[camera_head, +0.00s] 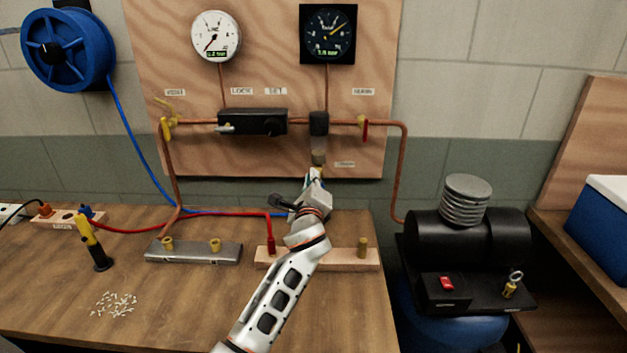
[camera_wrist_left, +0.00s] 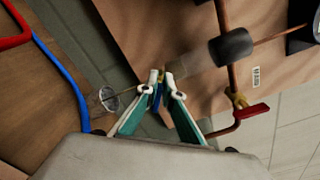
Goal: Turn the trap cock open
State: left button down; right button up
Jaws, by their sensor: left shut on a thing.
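The trap (camera_head: 319,124) hangs from the copper line on the plywood board. Its black head (camera_wrist_left: 232,44) and blurred, translucent bowl (camera_wrist_left: 193,57) show in the left wrist view. My left gripper (camera_head: 315,175) reaches up just below the bowl. In the left wrist view its fingertips (camera_wrist_left: 163,82) are closed together under the bowl, on the small trap cock (camera_wrist_left: 158,97), of which only bits of yellow and blue show between the fingers. The fingers hide most of the cock, so its angle cannot be told. My right gripper is not in view.
A small clear cup (camera_wrist_left: 109,98) is beside the fingers. A red-handled valve (camera_head: 365,129) and black regulator (camera_head: 266,122) flank the trap. A wooden block (camera_head: 345,260) and metal manifold (camera_head: 193,252) lie on the bench. A compressor (camera_head: 468,240) stands at right.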

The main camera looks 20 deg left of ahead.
pick_arm(q)
jog(key=shift+a+f+n+b, duration=0.1)
jog(key=shift+f+n+b, duration=0.2)
jog(key=shift+n, duration=0.7)
jog(key=n, duration=0.2)
jog(key=shift+s+f+n+b, duration=0.1)
jog(key=shift+f+n+b, duration=0.05)
jog(key=shift+n+b, duration=0.2)
jog(key=shift+a+f+n, duration=0.1)
jog(key=shift+n, duration=0.15)
jog(key=shift+n+b, duration=0.4)
jog(key=shift+n, duration=0.2)
jog(key=shift+f+n, duration=0.1)
jog(key=shift+n, duration=0.4)
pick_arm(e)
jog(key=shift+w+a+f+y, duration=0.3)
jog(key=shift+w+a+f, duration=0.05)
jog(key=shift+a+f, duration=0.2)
pick_arm(q)
jog(key=c, duration=2.2)
grip_release()
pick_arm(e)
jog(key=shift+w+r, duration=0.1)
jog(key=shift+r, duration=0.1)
